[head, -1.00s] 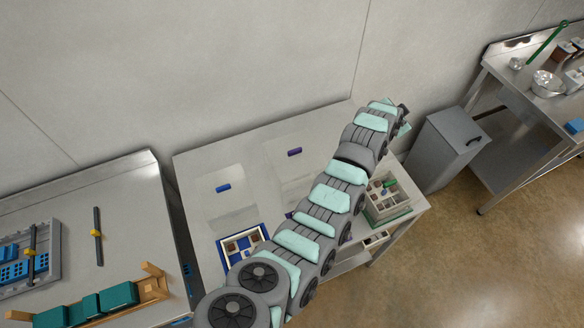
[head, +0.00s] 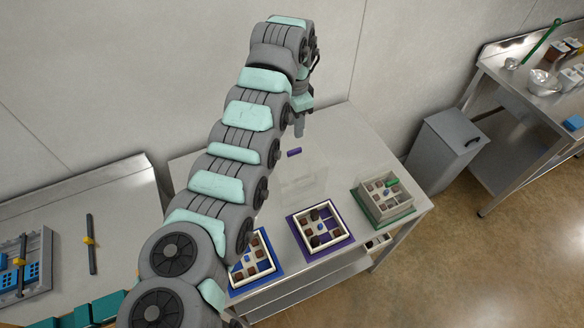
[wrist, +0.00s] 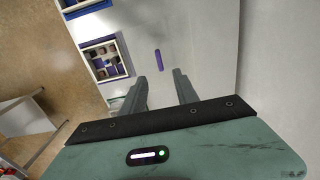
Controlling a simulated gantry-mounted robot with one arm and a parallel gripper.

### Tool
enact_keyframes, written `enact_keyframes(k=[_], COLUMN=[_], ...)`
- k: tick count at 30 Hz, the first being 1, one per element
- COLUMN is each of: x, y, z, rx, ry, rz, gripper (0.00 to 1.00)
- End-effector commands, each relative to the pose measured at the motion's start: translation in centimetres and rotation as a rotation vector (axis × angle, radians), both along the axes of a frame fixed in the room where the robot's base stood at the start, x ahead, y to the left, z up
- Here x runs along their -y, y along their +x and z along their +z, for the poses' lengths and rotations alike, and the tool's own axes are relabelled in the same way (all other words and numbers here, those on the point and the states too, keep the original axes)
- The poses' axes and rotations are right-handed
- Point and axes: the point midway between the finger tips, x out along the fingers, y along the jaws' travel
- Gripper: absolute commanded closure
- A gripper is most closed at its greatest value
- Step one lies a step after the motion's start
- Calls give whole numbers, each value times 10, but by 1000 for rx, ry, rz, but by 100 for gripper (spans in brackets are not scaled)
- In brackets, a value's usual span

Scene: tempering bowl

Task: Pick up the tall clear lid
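A clear lid (head: 302,184) with a purple handle (head: 294,152) stands on the metal table behind the purple tray. Its walls are faint, and I cannot tell its height against the other lids. The purple handle also shows in the wrist view (wrist: 158,60), just beyond my fingertips. My gripper (wrist: 160,75) is open and empty, its two fingers apart and pointing toward the handle. In the head view my gripper (head: 299,130) hangs above and beside the handle, apart from it. A blue-handled lid seen earlier is hidden behind my arm.
A purple tray (head: 348,233) and a blue tray (head: 270,268) hold boxes of chocolates along the front edge. A box with a green handle on top (head: 392,183) stands on a green base at the right. A grey bin (head: 440,150) stands beyond the table.

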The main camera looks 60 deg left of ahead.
Motion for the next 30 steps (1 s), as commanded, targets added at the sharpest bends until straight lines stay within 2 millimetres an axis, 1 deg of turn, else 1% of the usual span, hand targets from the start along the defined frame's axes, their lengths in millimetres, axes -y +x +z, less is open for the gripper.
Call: enact_keyframes(k=[2, 5, 10, 15, 18, 26, 30], x=[1, 1, 3, 2, 2, 1, 1], y=[-4, -3, -4, -2, -2, -1, 3], z=[-1, -8, -31, -49, -55, -65, -75], rx=[-8, -8, -12, -9, -8, -9, -7], ry=[-6, -7, -13, -9, -8, -7, -5], rz=[0, 0, -1, 0, 0, 0, -1], gripper=[64, 64, 64, 64, 64, 64, 64])
